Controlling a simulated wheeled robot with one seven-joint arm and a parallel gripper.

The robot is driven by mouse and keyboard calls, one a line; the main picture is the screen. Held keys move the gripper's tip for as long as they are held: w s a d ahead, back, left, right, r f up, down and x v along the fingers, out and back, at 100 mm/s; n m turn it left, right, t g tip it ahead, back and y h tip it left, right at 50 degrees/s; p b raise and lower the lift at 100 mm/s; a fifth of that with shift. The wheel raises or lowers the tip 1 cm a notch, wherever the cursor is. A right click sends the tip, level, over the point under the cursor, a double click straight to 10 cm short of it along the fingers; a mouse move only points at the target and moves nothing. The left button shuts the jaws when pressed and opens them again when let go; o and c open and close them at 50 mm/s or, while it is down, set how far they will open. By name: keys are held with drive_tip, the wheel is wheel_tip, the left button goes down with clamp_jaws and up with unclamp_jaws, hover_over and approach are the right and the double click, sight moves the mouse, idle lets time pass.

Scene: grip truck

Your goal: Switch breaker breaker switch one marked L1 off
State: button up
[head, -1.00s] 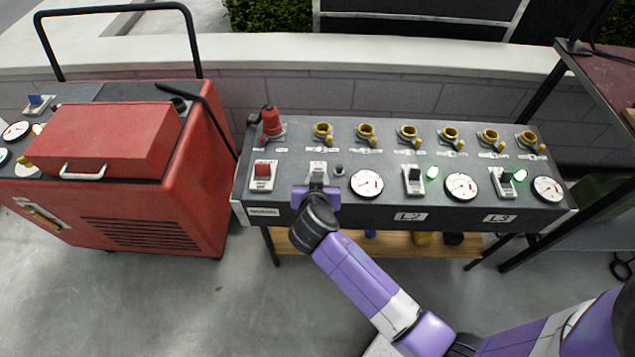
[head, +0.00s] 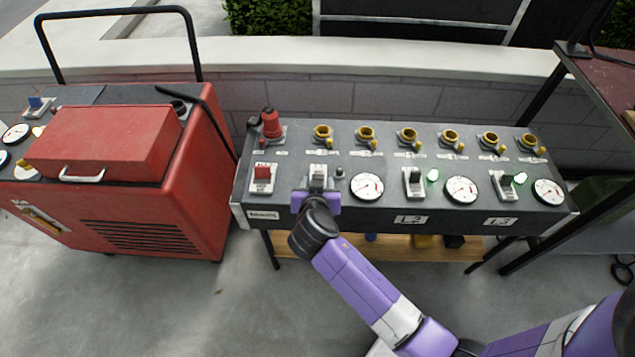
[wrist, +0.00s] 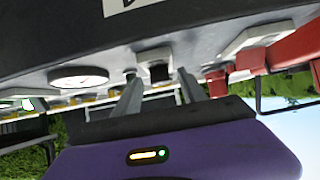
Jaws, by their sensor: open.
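A grey control panel (head: 300,213) stands on a table. The breaker switch (head: 318,177) directly in front of my gripper is the one left of L2 and L3; its own label is hidden in the head view. Its white plate and dark lever show, and the small lamp (head: 339,172) beside it looks dark. My purple gripper (head: 316,190) is open at the panel's front edge, just before this switch. In the wrist view the switch (wrist: 155,68) appears between the two grey fingers. Contact cannot be told.
The L2 switch (head: 413,181) and L3 switch (head: 504,184) sit to the right, with green lamps lit. A red switch (head: 263,176) is close on the left. Round gauges (head: 367,186) lie between switches. A red cart (head: 150,220) stands further left.

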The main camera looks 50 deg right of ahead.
drive_tip(key=v, duration=0.7)
drive_tip(key=shift+s+a+r, duration=0.1)
drive_tip(key=shift+s+a, duration=0.05)
idle(0.3)
